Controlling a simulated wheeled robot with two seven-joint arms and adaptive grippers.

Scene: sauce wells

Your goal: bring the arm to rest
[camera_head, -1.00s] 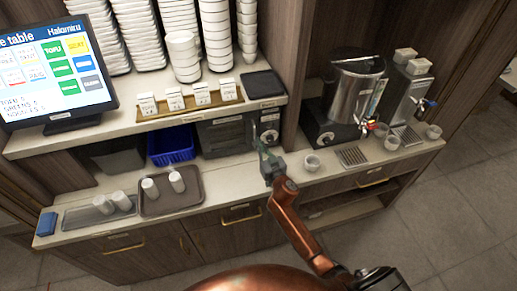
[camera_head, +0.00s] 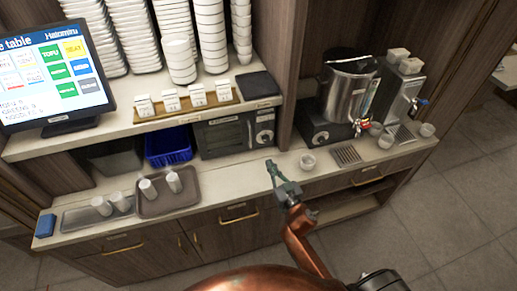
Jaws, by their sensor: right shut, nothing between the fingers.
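My right gripper (camera_head: 272,168) is at the end of the copper-coloured arm (camera_head: 301,245), which comes in from the bottom right. Its fingers are shut with nothing between them. It hangs in front of the counter edge, below the small oven and left of a small white cup (camera_head: 307,161). My left gripper is not in view.
A brown tray (camera_head: 152,207) with white cups lies on the counter (camera_head: 225,181) at left, beside a blue bin (camera_head: 168,147). A steel urn (camera_head: 346,92) and dispenser (camera_head: 398,90) stand at right. A screen (camera_head: 55,75) and stacked bowls fill the upper shelf. The floor (camera_head: 450,215) at right is clear.

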